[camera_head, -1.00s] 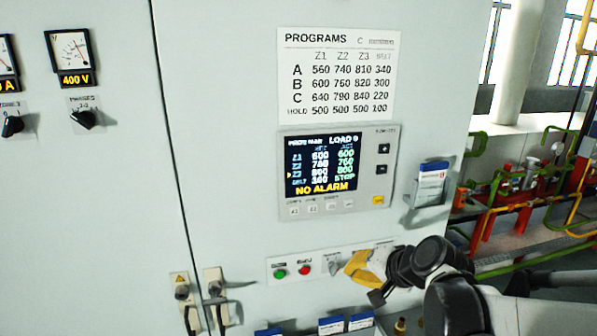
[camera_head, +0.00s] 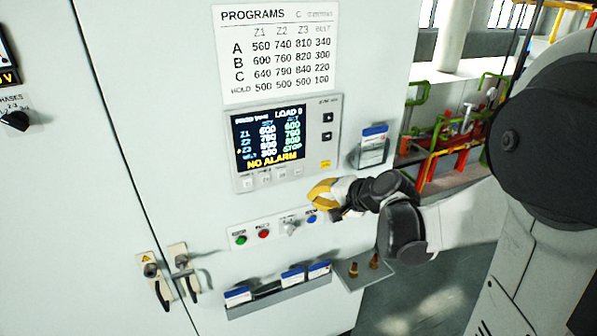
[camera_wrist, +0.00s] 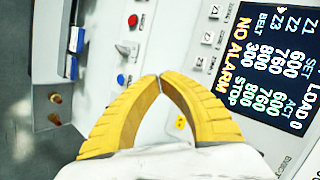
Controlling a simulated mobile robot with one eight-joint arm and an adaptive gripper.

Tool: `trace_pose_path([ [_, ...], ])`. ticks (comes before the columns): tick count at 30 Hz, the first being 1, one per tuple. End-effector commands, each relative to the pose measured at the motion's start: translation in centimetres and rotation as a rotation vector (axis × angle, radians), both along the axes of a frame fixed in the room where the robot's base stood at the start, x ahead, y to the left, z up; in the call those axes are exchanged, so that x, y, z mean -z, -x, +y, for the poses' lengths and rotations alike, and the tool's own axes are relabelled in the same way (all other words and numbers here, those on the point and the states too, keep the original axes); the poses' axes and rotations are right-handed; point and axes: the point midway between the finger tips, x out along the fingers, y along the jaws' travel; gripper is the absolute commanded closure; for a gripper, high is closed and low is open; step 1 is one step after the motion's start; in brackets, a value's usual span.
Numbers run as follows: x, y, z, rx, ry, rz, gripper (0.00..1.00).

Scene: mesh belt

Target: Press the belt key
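The keys also show in the wrist view (camera_wrist: 212,38). A yellow key (camera_head: 326,164) is at the lower right corner. My gripper (camera_head: 313,192), with yellow fingers, is just below that corner. In the wrist view its fingertips (camera_wrist: 160,77) meet, with nothing between them. Contact is not visible.
Below are a green button (camera_head: 241,240), a red button (camera_head: 264,233), a grey selector (camera_head: 290,228) and a blue button (camera_head: 311,218) close to my gripper. A card holder (camera_head: 372,149) is at the right. A small shelf (camera_head: 366,277) juts out lower down.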

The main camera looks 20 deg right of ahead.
Motion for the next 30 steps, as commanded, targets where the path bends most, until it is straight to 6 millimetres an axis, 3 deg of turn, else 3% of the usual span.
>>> trace_pose_path([
  [15, 0.1, -6.7, 0.3, -0.001, 0.001, 0.0, 1.0],
  [21, 0.1, -7.9, 0.3, 0.001, 0.001, 0.0, 1.0],
  [30, 0.0, -8.1, 0.3, 0.001, 0.0, 0.0, 1.0],
])
